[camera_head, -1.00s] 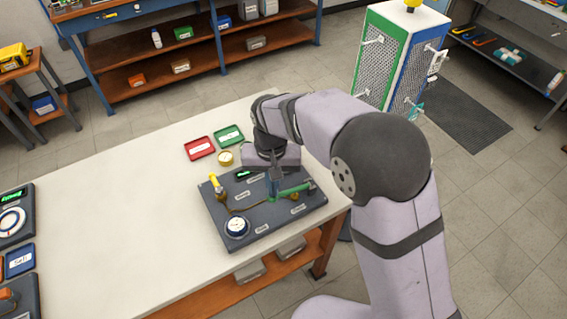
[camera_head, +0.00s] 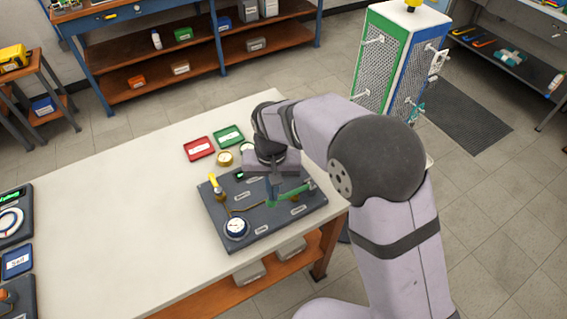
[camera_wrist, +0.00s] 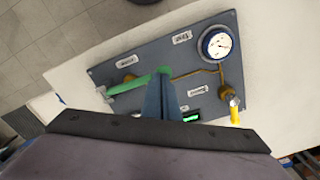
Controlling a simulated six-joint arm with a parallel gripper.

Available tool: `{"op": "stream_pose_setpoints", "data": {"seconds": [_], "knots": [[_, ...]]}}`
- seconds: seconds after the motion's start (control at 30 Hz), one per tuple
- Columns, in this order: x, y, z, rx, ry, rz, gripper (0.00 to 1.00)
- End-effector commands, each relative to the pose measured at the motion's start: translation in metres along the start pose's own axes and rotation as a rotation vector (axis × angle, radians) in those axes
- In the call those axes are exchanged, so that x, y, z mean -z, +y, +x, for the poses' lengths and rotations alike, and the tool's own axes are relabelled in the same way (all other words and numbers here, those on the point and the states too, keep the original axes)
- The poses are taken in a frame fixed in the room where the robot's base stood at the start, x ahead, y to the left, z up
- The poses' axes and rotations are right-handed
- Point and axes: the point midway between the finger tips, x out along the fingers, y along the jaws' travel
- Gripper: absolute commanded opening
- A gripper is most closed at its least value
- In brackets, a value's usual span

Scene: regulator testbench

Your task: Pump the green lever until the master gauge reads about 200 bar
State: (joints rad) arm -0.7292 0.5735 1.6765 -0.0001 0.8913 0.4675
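The green lever (camera_head: 290,194) sits on the dark grey regulator board (camera_head: 232,207) at the near right of the white table. The lever also shows in the wrist view (camera_wrist: 130,86), slanting from a grey mount at left to its green end by my fingertips. My gripper (camera_head: 271,200) points down at that end; its blue-grey fingers (camera_wrist: 163,76) look shut together, touching or just over the lever end. Contact is hard to make out. The round blue-rimmed gauge (camera_head: 237,228) also shows in the wrist view (camera_wrist: 217,44); its reading is too small to tell.
A yellow-handled valve (camera_head: 216,185) stands on the board, joined to copper pipe. A small green display (camera_wrist: 192,116) is partly hidden. Red (camera_head: 199,148) and green (camera_head: 229,135) trays lie behind. The table's left-middle is clear.

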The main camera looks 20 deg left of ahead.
Motion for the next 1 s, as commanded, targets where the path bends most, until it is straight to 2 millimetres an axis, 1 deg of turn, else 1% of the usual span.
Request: {"op": "stream_pose_setpoints", "data": {"seconds": [0.37,0.8,1.0], "knots": [[-0.001,0.001,0.004,-0.002,-0.002,0.000,0.00],[0.000,0.001,0.016,-0.002,-0.001,0.000,0.00],[0.000,0.001,0.012,-0.002,-0.001,0.000,0.00]]}}
